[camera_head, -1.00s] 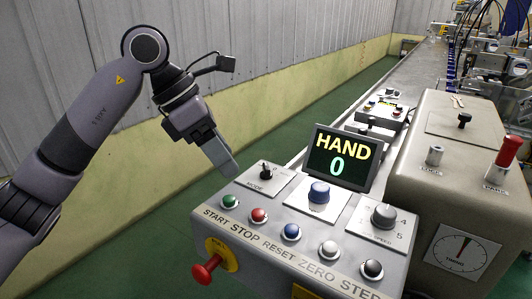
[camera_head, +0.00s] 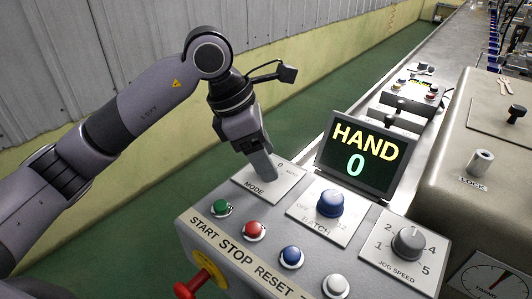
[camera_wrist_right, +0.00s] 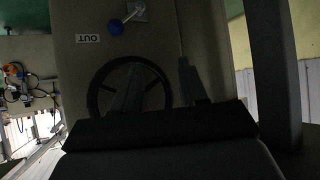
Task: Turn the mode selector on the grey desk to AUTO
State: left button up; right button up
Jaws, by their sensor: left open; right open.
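The grey desk (camera_head: 190,226) fills the lower middle of the head view. The MODE plate (camera_head: 288,192) is at its upper left corner. My left gripper (camera_head: 264,166) is over this plate, fingers pointing down, and hides the selector's lever. It is open, but I cannot tell whether the fingers touch or straddle the lever. The display (camera_head: 361,157) reads HAND and 0. My right gripper (camera_wrist_right: 156,88) shows only in the right wrist view, open, with a dark handwheel (camera_wrist_right: 98,95) behind its fingers.
Green, red, blue and white buttons (camera_head: 255,230) line the desk's front. The blue BATCH knob (camera_head: 330,203) and grey JOG SPEED knob (camera_head: 409,243) are right of the MODE plate. A red pull knob (camera_head: 186,290) juts from the front. A beige machine housing (camera_head: 450,170) stands at right.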

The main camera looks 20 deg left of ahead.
pick_arm(q)
jog(key=shift+d+f, duration=0.2)
jog(key=shift+f, duration=0.2)
jog(key=shift+w, duration=0.1)
jog(key=c, duration=1.1)
jog(key=shift+o, duration=0.3)
